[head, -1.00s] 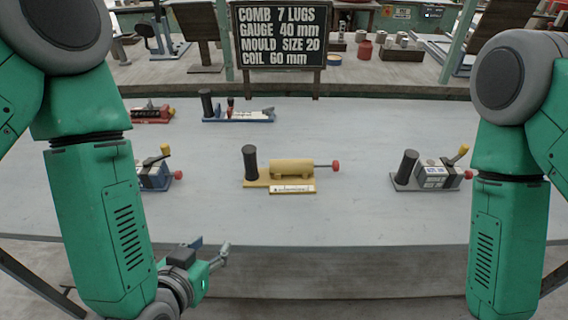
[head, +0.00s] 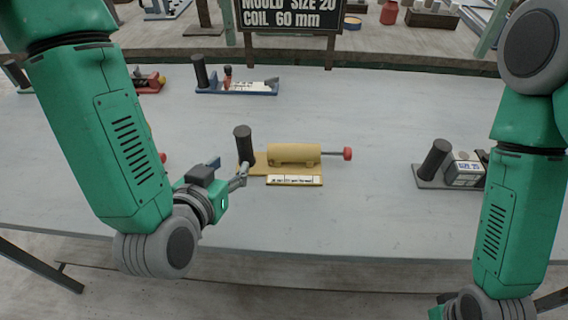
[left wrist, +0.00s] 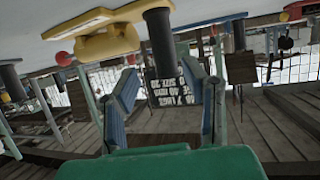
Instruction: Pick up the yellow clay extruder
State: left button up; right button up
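The yellow clay extruder (head: 293,153) lies on the grey table, with an upright black handle (head: 242,141) at its left end, a red knob at its right end and a white label in front. My left gripper (head: 229,166) is just left of and in front of the black handle. In the left wrist view the left gripper (left wrist: 165,88) has its two blue-grey fingers spread and empty. The black handle (left wrist: 158,38) shows there ahead, in line with the gap between the fingers, and the yellow body (left wrist: 105,42) is beside it. The fingers of my right gripper are out of view.
A blue tool (head: 237,87) and a red tool (head: 150,82) lie farther back. A grey tool with a black handle (head: 434,160) lies to the right. A dark sign (head: 290,18) stands at the back. The table between the extruder and the grey tool is clear.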

aim_at(242, 151)
pick_arm(q)
jog(key=x, duration=0.4)
jog(key=shift+w+a+f, duration=0.1)
jog(key=shift+w+a, duration=0.3)
jog(key=x, duration=0.5)
jog(key=shift+w+d+f, duration=0.15)
jog(key=shift+d, duration=0.3)
jog(key=shift+a, duration=0.15)
grip_shut()
